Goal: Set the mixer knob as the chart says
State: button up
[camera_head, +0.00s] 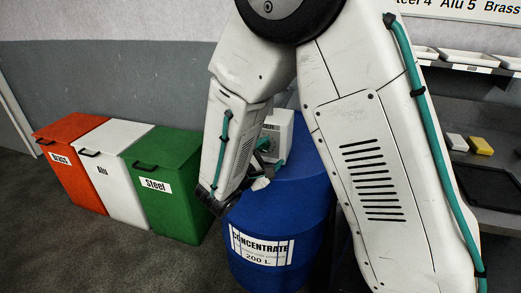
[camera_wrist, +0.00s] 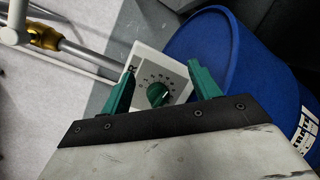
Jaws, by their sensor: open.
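The mixer is a pale box beside the blue drum, partly hidden by my arm in the head view (camera_head: 277,127). The pointer's exact setting is too small to read. My gripper (camera_wrist: 160,68) is open, its two green fingers on either side of the knob in the picture; I cannot tell whether they touch it. The chart (camera_head: 462,7) is at the top right, cut off, reading "...eel 4 Alu 5 Brass".
A blue drum (camera_head: 262,272) labelled "CONCENTRATE 200 L" stands under my arm. Red Brass (camera_head: 75,185), white Alu (camera_head: 120,190) and green Steel (camera_head: 170,212) bins stand at left. A pipe with a brass fitting (camera_wrist: 43,36) runs by the mixer. Shelves at right hold a yellow block (camera_head: 480,146).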

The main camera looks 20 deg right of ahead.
aim_at(260, 149)
jog(key=w+a+f+n+t+y, duration=0.2)
jog(key=w+a+f+n+t, duration=0.1)
jog(key=a+f, duration=0.15)
jog(key=x, duration=0.7)
jog(key=shift+r, duration=0.3)
jog(key=shift+c, duration=0.3)
jog(key=c, duration=0.9)
